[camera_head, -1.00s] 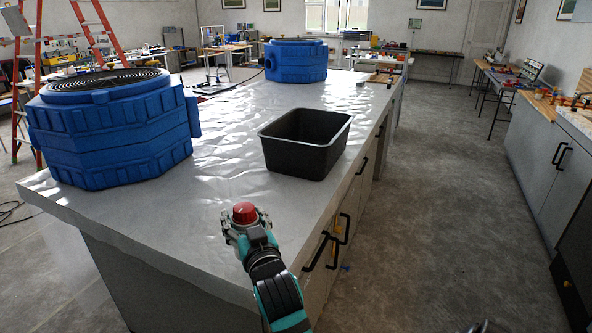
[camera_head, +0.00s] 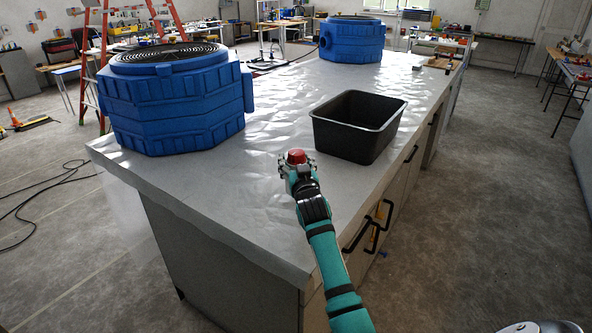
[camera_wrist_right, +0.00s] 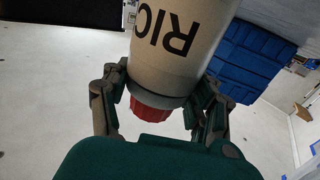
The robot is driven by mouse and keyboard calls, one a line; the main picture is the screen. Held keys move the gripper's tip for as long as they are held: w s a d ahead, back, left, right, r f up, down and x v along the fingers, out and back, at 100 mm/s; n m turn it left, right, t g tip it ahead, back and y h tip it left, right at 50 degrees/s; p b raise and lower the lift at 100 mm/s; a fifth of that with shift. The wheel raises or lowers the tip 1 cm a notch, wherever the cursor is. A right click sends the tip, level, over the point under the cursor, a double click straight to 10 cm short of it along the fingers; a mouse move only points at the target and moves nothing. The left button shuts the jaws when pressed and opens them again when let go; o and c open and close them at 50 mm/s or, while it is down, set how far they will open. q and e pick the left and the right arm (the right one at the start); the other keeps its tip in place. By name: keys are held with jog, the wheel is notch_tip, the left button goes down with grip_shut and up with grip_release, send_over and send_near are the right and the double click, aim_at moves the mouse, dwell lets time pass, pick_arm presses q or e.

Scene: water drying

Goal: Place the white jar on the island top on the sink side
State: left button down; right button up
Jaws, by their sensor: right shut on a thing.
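The white jar (camera_wrist_right: 175,40) carries black lettering and has a red lid (camera_head: 296,157). My right gripper (camera_head: 297,170) is shut on it, with the fingers on both sides of the jar near the lid in the right wrist view (camera_wrist_right: 160,105). In the head view only the red lid shows clearly, over the near part of the island top (camera_head: 245,195). I cannot tell whether the jar's base touches the surface. A black rectangular basin (camera_head: 345,138) stands beyond and to the right of the jar. My left gripper is not in view.
A large blue ribbed unit (camera_head: 170,105) stands on the island's left side, and another blue unit (camera_head: 352,42) is at the far end. The island top between the near blue unit and the basin is clear. Dark drawer handles (camera_head: 385,212) stick out on the right side.

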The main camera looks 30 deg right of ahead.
jog(key=shift+f, duration=1.3)
jog(key=shift+a+f, duration=0.1)
jog(key=o, duration=1.5)
jog(key=shift+s, duration=0.1)
jog(key=shift+o, duration=0.2)
jog(key=v, duration=1.2)
jog(key=shift+b, duration=0.45)
